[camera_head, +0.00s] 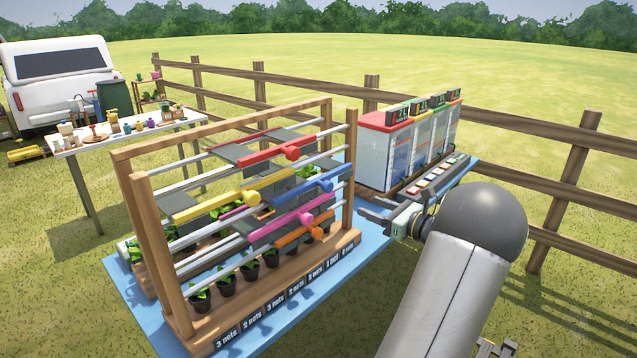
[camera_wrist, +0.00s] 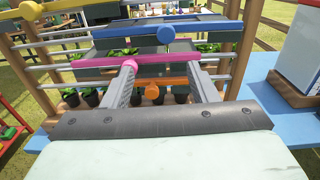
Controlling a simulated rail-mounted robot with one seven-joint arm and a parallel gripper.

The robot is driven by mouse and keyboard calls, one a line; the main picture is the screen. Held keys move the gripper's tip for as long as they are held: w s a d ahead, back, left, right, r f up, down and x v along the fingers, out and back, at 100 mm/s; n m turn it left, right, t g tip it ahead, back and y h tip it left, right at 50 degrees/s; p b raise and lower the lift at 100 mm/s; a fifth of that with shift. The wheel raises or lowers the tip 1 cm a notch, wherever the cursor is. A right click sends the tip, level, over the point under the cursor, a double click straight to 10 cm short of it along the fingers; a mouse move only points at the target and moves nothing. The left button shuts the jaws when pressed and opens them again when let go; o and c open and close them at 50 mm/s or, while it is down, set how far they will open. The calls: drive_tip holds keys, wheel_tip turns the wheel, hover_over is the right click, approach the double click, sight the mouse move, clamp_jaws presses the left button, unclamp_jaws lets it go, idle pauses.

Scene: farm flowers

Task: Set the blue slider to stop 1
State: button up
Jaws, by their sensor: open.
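The blue slider (camera_head: 297,192) is a bar with a round knob, on rails in a wooden frame (camera_head: 162,250). Its knob (camera_head: 327,185) is toward the frame's right side in the head view. In the wrist view the blue slider (camera_wrist: 105,41) crosses the picture above my fingertips, its knob (camera_wrist: 165,34) above the gap between them. My gripper (camera_head: 362,208) is open and empty, just right of the frame; it also shows in the wrist view (camera_wrist: 156,66). Labels (camera_head: 275,303) run along the frame's base; I cannot tell which marks stop 1.
Red (camera_head: 268,154), yellow (camera_head: 215,206), pink (camera_head: 290,222) and orange (camera_head: 303,235) sliders sit on other rails. In the wrist view the orange knob (camera_wrist: 152,90) shows between my fingers. Potted plants (camera_head: 226,284) stand low in the frame.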

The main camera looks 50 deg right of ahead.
sight(330, 187)
drive_tip(key=shift+h, duration=0.3)
drive_tip(key=w+p, duration=0.1)
drive_tip(key=w, duration=0.4)
drive_tip(key=w+d+p, duration=0.1)
drive_tip(key=w, duration=0.5)
drive_tip(key=w+p, duration=0.1)
drive_tip(key=w, duration=0.4)
drive_tip(key=shift+w+d+r+p, duration=0.1)
drive_tip(key=shift+w+d+p, duration=0.25)
drive_tip(key=shift+w, duration=0.05)
